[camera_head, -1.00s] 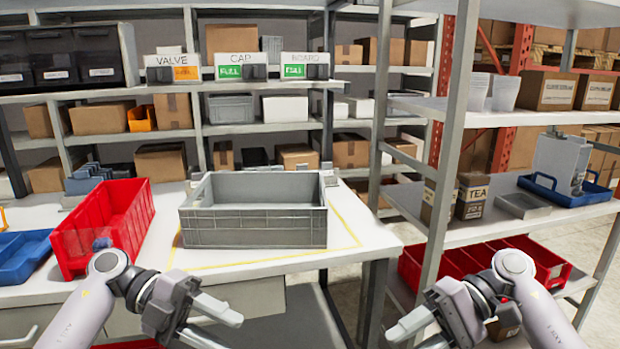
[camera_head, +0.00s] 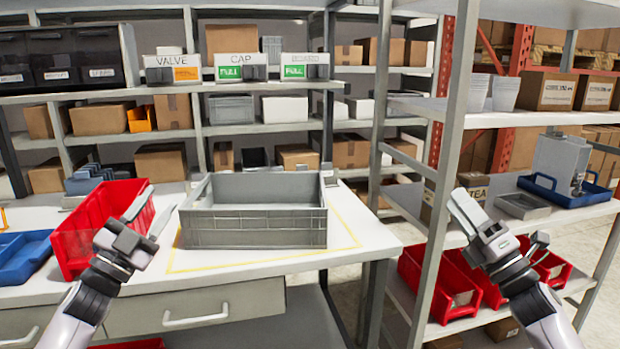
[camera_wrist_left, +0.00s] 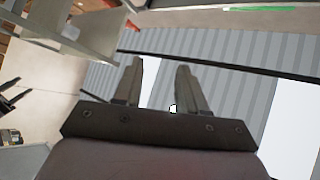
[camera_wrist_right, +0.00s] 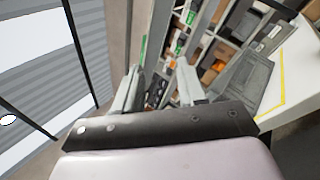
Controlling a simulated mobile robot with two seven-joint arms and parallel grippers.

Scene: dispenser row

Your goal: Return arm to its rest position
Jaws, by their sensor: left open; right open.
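My left gripper (camera_head: 150,215) is raised in front of the red bin at the left of the table, its fingers apart and empty. In the left wrist view its two fingers (camera_wrist_left: 157,85) stand apart with nothing between them. My right gripper (camera_head: 505,220) is raised in front of the right-hand shelf, pointing up. In the right wrist view its fingers (camera_wrist_right: 160,88) are apart and nothing is seen held. Parts of the red bin and the shelf goods are hidden behind the grippers.
A grey crate (camera_head: 253,226) stands on the white table inside a yellow outline. A red bin (camera_head: 75,235) and a blue tray (camera_head: 22,257) are at left. The shelf's grey post (camera_head: 447,170) stands close left of my right gripper. Dispensers labelled VALVE and CAP (camera_head: 237,68) line the back.

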